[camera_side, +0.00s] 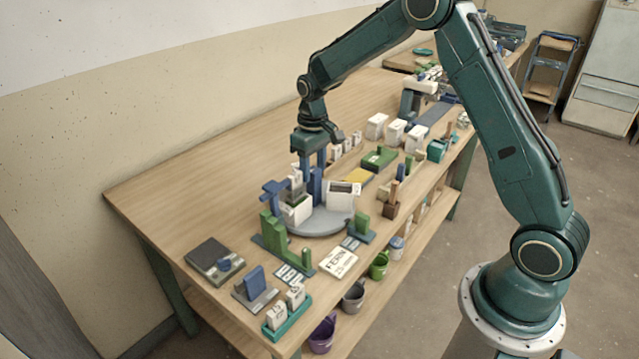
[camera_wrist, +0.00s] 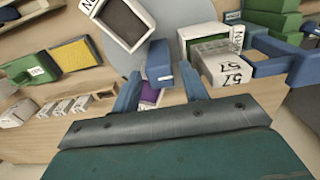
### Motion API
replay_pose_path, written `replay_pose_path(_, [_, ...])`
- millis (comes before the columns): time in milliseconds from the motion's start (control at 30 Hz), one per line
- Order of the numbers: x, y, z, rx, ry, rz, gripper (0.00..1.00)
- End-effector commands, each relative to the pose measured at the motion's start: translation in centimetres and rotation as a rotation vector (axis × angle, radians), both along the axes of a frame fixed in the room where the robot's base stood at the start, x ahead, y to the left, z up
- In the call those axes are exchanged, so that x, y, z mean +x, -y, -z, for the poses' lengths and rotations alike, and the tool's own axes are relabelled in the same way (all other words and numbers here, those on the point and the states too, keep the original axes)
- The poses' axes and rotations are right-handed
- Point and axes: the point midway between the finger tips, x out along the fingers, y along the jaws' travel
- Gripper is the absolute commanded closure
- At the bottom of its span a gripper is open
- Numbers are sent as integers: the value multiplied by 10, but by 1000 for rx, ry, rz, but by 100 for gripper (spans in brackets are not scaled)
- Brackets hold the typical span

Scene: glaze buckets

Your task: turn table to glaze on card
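The grey round turntable (camera_side: 318,226) stands on the bench and carries white square glaze tubs. One tub (camera_side: 342,196) sits at its right and another (camera_side: 298,211) at its left. A blue upright post (camera_side: 315,186) rises between them. The white card (camera_side: 340,262) in front reads FERN and a smaller line. My gripper (camera_side: 312,164) points down over the turntable. In the wrist view its blue fingers (camera_wrist: 160,78) are apart, with a blue block (camera_wrist: 159,58) ahead between them. I cannot tell whether the fingers touch the block.
Green stepped blocks (camera_side: 272,234) and a blue stand border the turntable's left. A dark scale (camera_side: 214,259) and a teal tray of white tubs (camera_side: 287,314) lie at the front left. Coloured pails (camera_side: 353,297) sit below the bench edge. The bench's back left is clear.

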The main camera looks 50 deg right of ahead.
Motion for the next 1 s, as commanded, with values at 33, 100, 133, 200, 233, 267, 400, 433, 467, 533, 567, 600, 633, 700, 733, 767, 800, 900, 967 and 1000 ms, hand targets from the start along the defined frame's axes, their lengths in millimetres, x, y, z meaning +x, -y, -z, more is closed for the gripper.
replay_pose_path(33, [0, 0, 1, 0, -1, 0, 55])
replay_pose_path(100, [0, 0, 1, 0, -1, -1, 55])
replay_pose_path(133, [0, 0, 1, 0, -2, -1, 55])
replay_pose_path(200, [0, 0, 1, 1, -2, -1, 55])
replay_pose_path(233, [0, 0, 1, 1, -2, -1, 55])
replay_pose_path(267, [0, 0, 1, 1, -2, -1, 55])
replay_pose_path(400, [0, 0, -3, 0, -1, -2, 55])
replay_pose_path(433, [0, 0, -4, 0, 0, -2, 55])
replay_pose_path(467, [0, 0, -6, 0, 0, -2, 55])
replay_pose_path(533, [0, 0, -12, 0, 0, -2, 55])
replay_pose_path(567, [0, 0, -14, 0, -1, -2, 55])
replay_pose_path(600, [0, 0, -17, 0, 0, -2, 55])
replay_pose_path(633, [0, 0, -20, 0, 0, -2, 55])
replay_pose_path(700, [0, 0, -26, 0, 0, -2, 55])
replay_pose_path(733, [0, 0, -29, 0, 0, -2, 55])
replay_pose_path(767, [0, 0, -31, 0, 0, -2, 55])
replay_pose_path(800, [0, 0, -34, 0, 0, -2, 55])
replay_pose_path(900, [0, 0, -42, 0, -1, -2, 55])
replay_pose_path(967, [0, 0, -48, 0, 0, -2, 55])
replay_pose_path(1000, [0, 0, -51, 0, 0, -2, 55])
